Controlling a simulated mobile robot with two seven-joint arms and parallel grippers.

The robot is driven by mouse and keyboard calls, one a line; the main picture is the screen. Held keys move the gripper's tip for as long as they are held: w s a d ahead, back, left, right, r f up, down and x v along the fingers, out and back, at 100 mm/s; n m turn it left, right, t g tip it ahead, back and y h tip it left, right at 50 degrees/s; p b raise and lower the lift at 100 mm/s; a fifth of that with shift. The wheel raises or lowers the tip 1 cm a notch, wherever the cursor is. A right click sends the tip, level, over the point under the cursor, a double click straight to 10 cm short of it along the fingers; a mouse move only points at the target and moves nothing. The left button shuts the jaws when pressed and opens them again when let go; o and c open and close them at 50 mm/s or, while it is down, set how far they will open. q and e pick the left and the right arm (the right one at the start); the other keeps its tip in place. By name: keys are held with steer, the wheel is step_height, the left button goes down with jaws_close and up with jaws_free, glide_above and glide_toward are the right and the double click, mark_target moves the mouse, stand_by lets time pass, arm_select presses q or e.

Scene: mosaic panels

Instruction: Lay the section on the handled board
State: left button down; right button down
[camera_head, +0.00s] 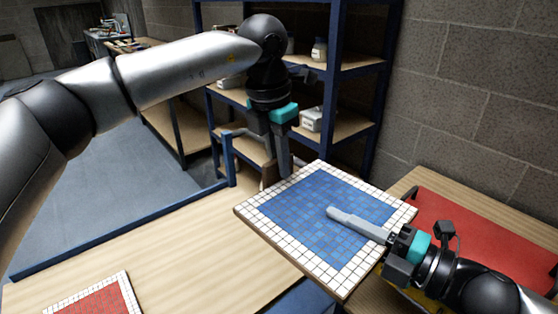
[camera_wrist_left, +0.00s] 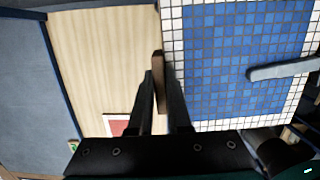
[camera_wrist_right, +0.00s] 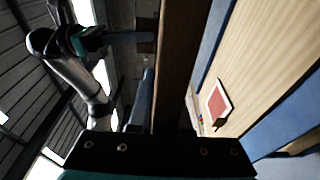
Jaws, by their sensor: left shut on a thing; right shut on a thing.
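The section (camera_head: 322,207) is a square panel of blue mosaic tiles with a white tile border. In the head view it is held over the gap between the benches. My left gripper (camera_head: 279,172) is shut on its far left edge, and the left wrist view shows the fingers (camera_wrist_left: 163,95) closed around a brown piece at that edge. My right gripper (camera_head: 358,224) is shut on its right edge, with one finger lying across the blue tiles. The handled board (camera_head: 480,222) is red with dark handles, on the right bench, partly hidden by my right arm and the section.
A smaller red mosaic panel with a white border (camera_head: 97,298) lies on the left wooden bench (camera_head: 170,255). Blue shelves (camera_head: 335,95) with containers stand behind the section. A block wall (camera_head: 480,100) runs along the right bench.

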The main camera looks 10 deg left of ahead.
steer(key=shift+r, duration=0.15)
steer(key=c, duration=0.8)
jaws_free()
